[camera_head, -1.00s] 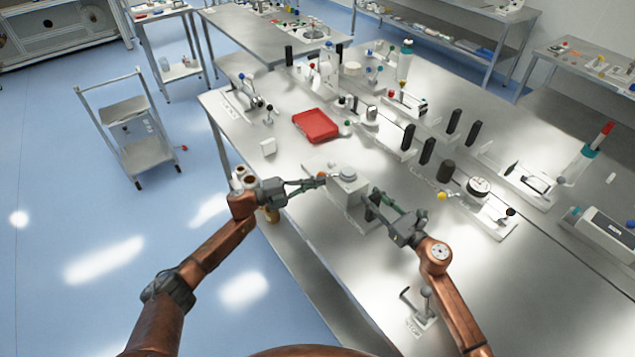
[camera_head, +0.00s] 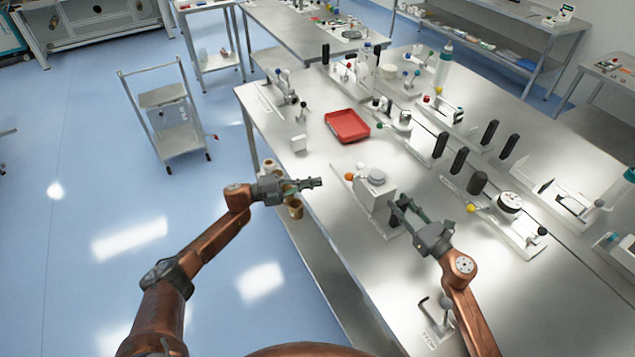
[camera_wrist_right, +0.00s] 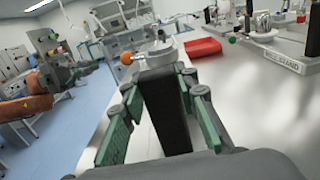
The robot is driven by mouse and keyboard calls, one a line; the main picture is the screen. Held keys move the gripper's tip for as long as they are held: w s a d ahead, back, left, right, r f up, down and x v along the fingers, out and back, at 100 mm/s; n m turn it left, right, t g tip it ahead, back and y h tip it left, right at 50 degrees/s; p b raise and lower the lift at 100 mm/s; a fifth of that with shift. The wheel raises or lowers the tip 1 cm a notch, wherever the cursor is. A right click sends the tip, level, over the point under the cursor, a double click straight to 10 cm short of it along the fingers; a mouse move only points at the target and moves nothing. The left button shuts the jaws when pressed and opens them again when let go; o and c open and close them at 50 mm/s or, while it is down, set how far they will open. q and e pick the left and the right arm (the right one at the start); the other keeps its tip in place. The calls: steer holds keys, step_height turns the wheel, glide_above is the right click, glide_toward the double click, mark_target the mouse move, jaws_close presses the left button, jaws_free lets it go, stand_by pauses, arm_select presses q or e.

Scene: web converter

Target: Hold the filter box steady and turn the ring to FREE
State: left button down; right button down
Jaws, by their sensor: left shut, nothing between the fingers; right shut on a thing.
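The filter box (camera_head: 377,196) is a pale box on a white plate on the steel table. A round grey ring (camera_head: 376,174) sits on its top, with an orange ball knob (camera_head: 349,177) on the left; the knob also shows in the right wrist view (camera_wrist_right: 126,58). I cannot read the ring's marking. My right gripper (camera_head: 396,208) is shut on the black handle (camera_wrist_right: 165,115) on the box's near side. My left gripper (camera_head: 319,183) is shut and empty, left of the orange knob and apart from it.
A red tray (camera_head: 347,126) lies behind the box. A white block (camera_head: 298,143) stands near the table's left edge. Black posts and a fixture with a dial (camera_head: 509,202) stand to the right. A small lever stand (camera_head: 437,317) is near the front edge.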

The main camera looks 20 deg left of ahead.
steer(key=shift+f, duration=0.35)
stand_by(0.6)
steer(key=c, duration=1.7)
jaws_free()
steer(key=shift+w, duration=0.1)
steer(key=shift+o, duration=1.3)
steer(key=shift+r, duration=0.35)
steer(key=shift+d, duration=0.1)
steer(key=v, duration=0.7)
steer(key=shift+d, duration=0.15)
